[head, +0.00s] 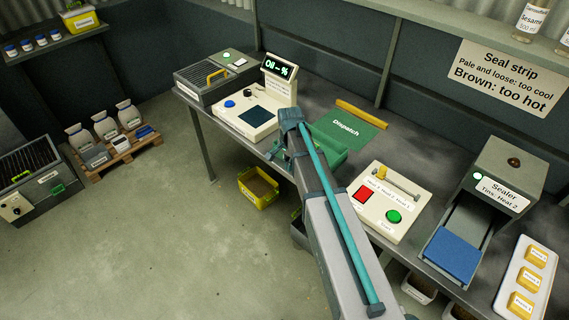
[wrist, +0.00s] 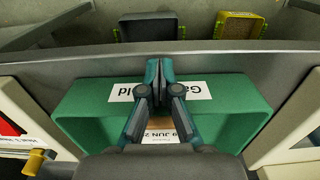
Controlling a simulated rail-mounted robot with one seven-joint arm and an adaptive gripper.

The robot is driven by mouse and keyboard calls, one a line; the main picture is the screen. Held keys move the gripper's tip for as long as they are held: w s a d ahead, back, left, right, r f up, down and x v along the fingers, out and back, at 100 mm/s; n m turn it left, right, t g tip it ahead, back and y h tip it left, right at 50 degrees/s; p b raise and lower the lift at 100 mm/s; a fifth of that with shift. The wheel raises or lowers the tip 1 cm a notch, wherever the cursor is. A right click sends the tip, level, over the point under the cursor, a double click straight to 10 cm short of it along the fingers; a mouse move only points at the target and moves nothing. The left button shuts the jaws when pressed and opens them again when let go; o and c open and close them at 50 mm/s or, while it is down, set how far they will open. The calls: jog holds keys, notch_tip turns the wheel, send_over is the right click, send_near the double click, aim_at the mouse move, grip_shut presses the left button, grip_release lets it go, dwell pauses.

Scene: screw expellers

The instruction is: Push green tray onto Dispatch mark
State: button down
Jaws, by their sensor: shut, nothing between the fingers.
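The green tray (head: 331,153) lies on the bench, partly hidden behind my arm in the head view. It fills the middle of the wrist view (wrist: 225,115), with white labels and a small brown patch showing between and beside my fingers. The green Dispatch mark (head: 350,131) lies flat on the bench behind the tray, towards the wall; the tray hides part of its near edge. My gripper (head: 277,151) is shut and empty at the tray's bench-edge side. In the wrist view its fingertips (wrist: 165,68) overlap the tray's front rim; I cannot tell whether they touch it.
A yellow bar (head: 361,114) lies along the mark's far edge. A cream scale unit (head: 245,118) stands left, a cream button box (head: 387,200) right. The bench's front edge (wrist: 60,62) is close to the tray. A yellow crate (head: 258,188) stands on the floor below.

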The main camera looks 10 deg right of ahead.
jog(key=shift+w+d, duration=0.25)
jog(key=shift+d, duration=0.05)
jog(key=w+d+b, duration=0.1)
jog(key=w+d, duration=0.4)
jog(key=d, duration=0.2)
jog(key=w+d+b, duration=0.1)
jog(key=w+d, duration=0.3)
jog(key=d, duration=0.3)
jog(key=w+d+b, duration=0.1)
jog(key=w+d, duration=0.4)
jog(key=d, duration=0.2)
jog(key=shift+w, duration=0.35)
jog(key=shift+a, duration=0.1)
jog(key=shift+s, duration=0.1)
